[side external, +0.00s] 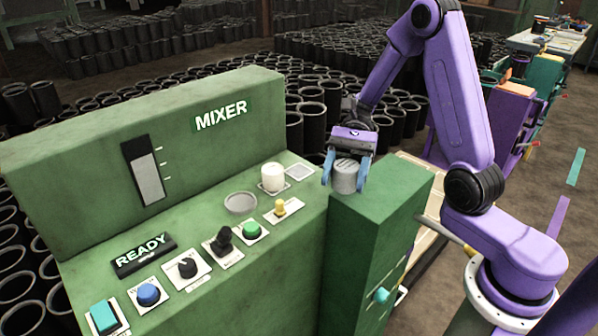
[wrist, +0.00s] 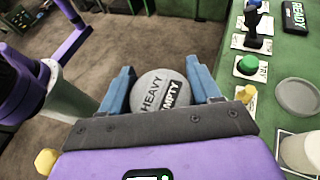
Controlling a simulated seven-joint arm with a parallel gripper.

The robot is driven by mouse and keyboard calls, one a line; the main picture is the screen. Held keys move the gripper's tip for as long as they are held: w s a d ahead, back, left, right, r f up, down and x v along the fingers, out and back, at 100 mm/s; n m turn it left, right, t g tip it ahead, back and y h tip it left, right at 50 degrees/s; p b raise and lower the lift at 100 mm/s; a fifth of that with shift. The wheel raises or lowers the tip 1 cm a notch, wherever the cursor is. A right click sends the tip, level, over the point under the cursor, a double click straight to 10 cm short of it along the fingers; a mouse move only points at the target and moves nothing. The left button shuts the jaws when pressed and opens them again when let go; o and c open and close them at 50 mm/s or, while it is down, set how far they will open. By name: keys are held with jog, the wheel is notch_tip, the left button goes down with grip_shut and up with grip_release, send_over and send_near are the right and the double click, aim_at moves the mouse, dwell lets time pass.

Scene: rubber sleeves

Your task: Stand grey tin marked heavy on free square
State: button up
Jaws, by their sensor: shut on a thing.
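The grey tin (side external: 345,175) is between the two blue fingers of my gripper (side external: 344,186), which is shut on it. In the wrist view the tin's round top (wrist: 150,92) reads HEAVY, with EMPTY on a dark patch beside it. The tin looks upright and is by the green cabinet top right of the mixer panel; whether it touches anything below is unclear. The free square (side external: 300,172) is a pale plate at the panel's back right edge, left of my gripper. A white tin (side external: 273,177) stands just left of it. The free square is not visible in the wrist view.
A round grey dish (side external: 240,203) and a yellow switch (side external: 281,208) lie near the white tin. A green button (side external: 251,230), black lever (side external: 223,242) and knobs line the panel front. The tall MIXER back (side external: 150,120) rises behind. Many black sleeves stand beyond.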

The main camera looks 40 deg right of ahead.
jog(key=w+d+r+m+t, duration=0.4)
jog(key=w+d+m+t, duration=0.2)
jog(key=w+m+t, duration=0.4)
jog(key=shift+n+t+y, duration=0.3)
jog(key=shift+n, duration=0.1)
jog(key=w+f, duration=0.6)
jog(key=w, duration=0.1)
jog(key=w+f, duration=0.3)
jog(key=shift+w, duration=0.35)
jog(key=shift+w+f, duration=0.55)
jog(key=shift+f, duration=1.55)
jog(key=o, duration=1.2)
jog(key=shift+f, duration=0.15)
